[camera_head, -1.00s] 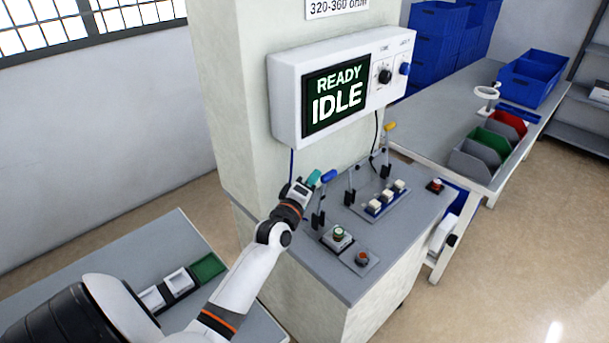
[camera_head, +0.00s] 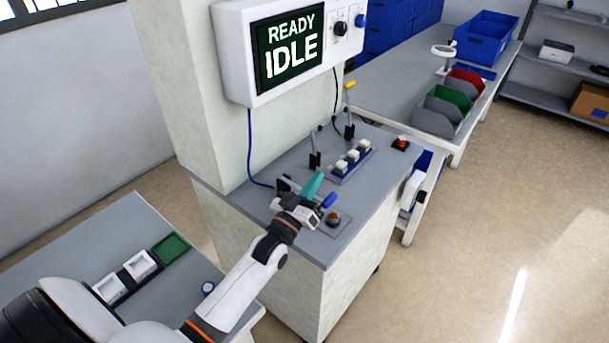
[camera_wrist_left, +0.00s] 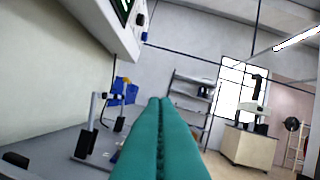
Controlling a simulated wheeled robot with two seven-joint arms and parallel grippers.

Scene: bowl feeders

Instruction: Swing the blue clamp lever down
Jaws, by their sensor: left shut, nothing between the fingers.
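The blue clamp lever's blue tip (camera_head: 328,200) shows low over the grey bench top, just right of my left gripper. Most of its arm and the clamped part are hidden behind my gripper and wrist. My left gripper (camera_head: 314,182), with teal fingers, is shut and empty beside the blue tip. I cannot tell whether they touch. The fingers also show pressed together in the left wrist view (camera_wrist_left: 160,102), where I cannot make out the blue lever. My right gripper is not in view.
A yellow-tipped lever (camera_head: 350,87) stands upright farther back. A row of white blocks (camera_head: 352,158) lies before it. A red button (camera_head: 333,217) is close to my wrist, another (camera_head: 402,142) at the far right corner. The screen box (camera_head: 290,50) reads READY IDLE.

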